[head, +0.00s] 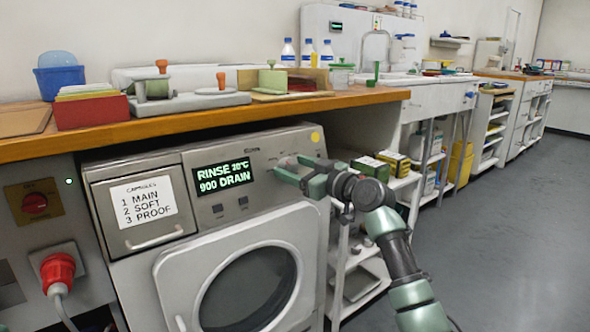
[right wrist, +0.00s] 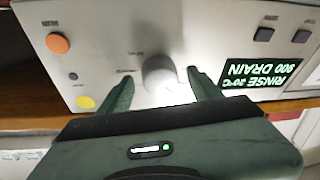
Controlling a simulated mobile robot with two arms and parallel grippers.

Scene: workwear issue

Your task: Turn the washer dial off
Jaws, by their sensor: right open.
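The washer (head: 150,248) is a grey front-loading machine under the wooden counter. The washer dial (right wrist: 160,74) is a round grey knob on the panel. My right gripper (head: 281,168) is at the panel, right of the display. In the right wrist view, its open fingers (right wrist: 159,84) stand on either side of the dial, with gaps showing. The fingers mostly hide the dial in the head view. My left gripper is not in view.
The round door (head: 248,290) below the panel is closed. An orange button (right wrist: 58,43) and a yellow spot (right wrist: 85,101) lie beside the dial. The wooden counter (head: 200,119) overhangs above. A shelf trolley (head: 345,245) stands right of the washer; floor is clear farther right.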

